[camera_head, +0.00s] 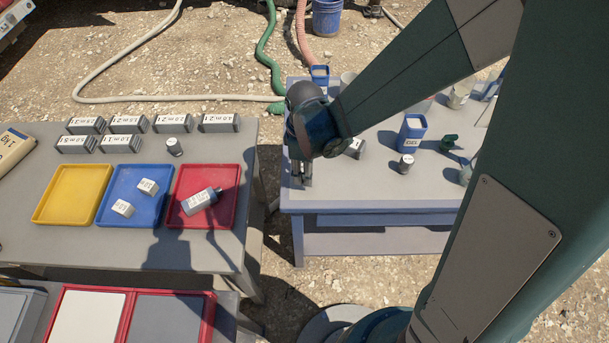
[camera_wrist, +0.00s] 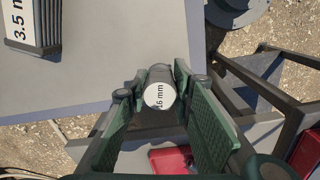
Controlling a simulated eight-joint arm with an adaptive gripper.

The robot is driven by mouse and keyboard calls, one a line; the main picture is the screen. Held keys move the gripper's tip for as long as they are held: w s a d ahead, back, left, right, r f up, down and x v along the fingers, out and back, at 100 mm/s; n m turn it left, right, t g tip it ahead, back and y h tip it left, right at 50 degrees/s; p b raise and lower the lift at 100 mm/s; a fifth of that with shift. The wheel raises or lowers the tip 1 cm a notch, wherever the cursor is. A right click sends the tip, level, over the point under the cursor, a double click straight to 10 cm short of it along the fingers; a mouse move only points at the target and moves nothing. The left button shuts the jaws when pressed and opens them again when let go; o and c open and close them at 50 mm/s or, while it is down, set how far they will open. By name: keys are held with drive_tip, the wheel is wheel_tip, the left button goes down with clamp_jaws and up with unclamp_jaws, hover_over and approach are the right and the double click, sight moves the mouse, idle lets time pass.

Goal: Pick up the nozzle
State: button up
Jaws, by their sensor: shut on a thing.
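My gripper (camera_wrist: 160,88) is shut on a short dark cylinder, which I take for the nozzle (camera_wrist: 160,95). Its pale round end, marked "6 mm" as far as I can read, faces the wrist camera between the two green fingers. In the head view my gripper (camera_head: 301,174) hangs at the left edge of the right-hand table, pointing down. The nozzle cannot be made out there, as the wrist and fingers cover it.
The right table (camera_head: 370,207) carries a blue container (camera_head: 411,134) and a white-topped cylinder (camera_head: 405,164). The left table (camera_head: 195,258) holds several labelled grey blocks, a yellow tray (camera_head: 72,195), a blue tray (camera_head: 117,215) and a red tray (camera_head: 231,215). A gap separates the tables.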

drive_tip(key=shift+r+p, duration=0.55)
drive_tip(key=shift+r, duration=2.6)
drive_tip(key=shift+a, duration=0.1)
drive_tip(key=w+a, duration=0.5)
drive_tip(key=a, duration=0.4)
drive_tip(key=w+a+n+p, duration=0.1)
drive_tip(key=w+a, duration=0.4)
drive_tip(key=a, duration=0.4)
drive_tip(key=w+a+n, duration=0.1)
drive_tip(key=w+a, duration=0.4)
drive_tip(key=a, duration=0.5)
drive_tip(key=shift+w+r, duration=0.15)
drive_tip(key=shift+w, duration=0.1)
drive_tip(key=shift+d, duration=0.1)
drive_tip(key=shift+f, duration=3.15)
drive_tip(key=shift+f+b, duration=0.4)
drive_tip(key=shift+f, duration=1.45)
